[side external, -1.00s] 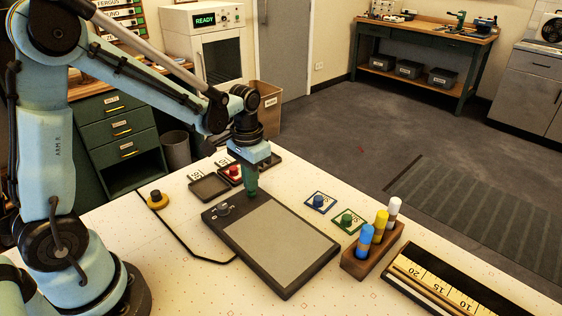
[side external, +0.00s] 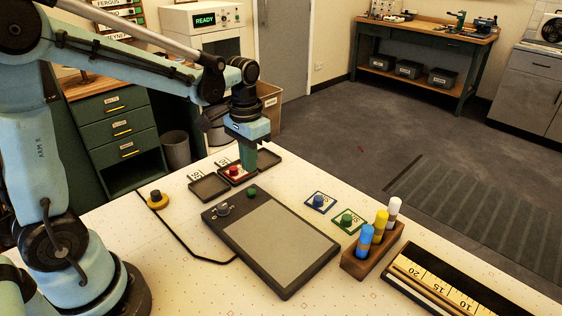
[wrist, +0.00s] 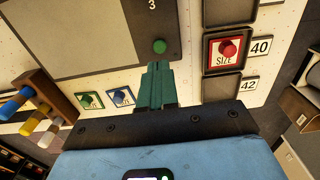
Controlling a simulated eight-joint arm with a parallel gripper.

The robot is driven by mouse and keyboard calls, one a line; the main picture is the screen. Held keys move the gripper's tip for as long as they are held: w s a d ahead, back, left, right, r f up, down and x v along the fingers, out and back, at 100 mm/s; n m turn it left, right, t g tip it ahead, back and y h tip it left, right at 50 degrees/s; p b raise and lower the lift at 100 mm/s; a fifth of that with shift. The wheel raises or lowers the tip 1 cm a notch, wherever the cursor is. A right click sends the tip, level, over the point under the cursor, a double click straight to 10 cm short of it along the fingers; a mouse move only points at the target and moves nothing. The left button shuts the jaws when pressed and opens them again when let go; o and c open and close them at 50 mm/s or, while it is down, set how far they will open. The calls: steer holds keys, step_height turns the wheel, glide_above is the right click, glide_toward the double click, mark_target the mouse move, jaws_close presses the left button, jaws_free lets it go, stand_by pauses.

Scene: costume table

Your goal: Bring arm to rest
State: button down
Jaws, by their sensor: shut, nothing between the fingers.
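My gripper (side external: 247,166) is shut and empty, pointing down above the table beyond the top edge of the grey-screened panel (side external: 281,242). In the side external view its green fingers are apart from the green button (side external: 252,191) at the panel's top corner. In the wrist view the gripper (wrist: 157,68) shows with closed fingers just below the green button (wrist: 159,46). The red button on its SIZE card (side external: 234,170) sits in a dark tray close to the gripper; it also shows in the wrist view (wrist: 229,49).
Blue (side external: 318,201) and green (side external: 346,219) buttons on cards lie right of the panel. A wooden rack (side external: 371,250) holds blue, yellow and white markers. A dark case with a ruler (side external: 435,285) is at front right. A yellow-based knob (side external: 157,200) is at left.

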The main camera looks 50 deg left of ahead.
steer(key=shift+r, duration=0.25)
steer(key=s+d+r+t, duration=0.3)
steer(key=s+d+t, duration=0.1)
steer(key=s+t, duration=0.3)
steer(key=shift+s+d+r, duration=0.25)
steer(key=shift+s+r, duration=0.1)
steer(key=shift+s, duration=0.1)
stand_by(1.4)
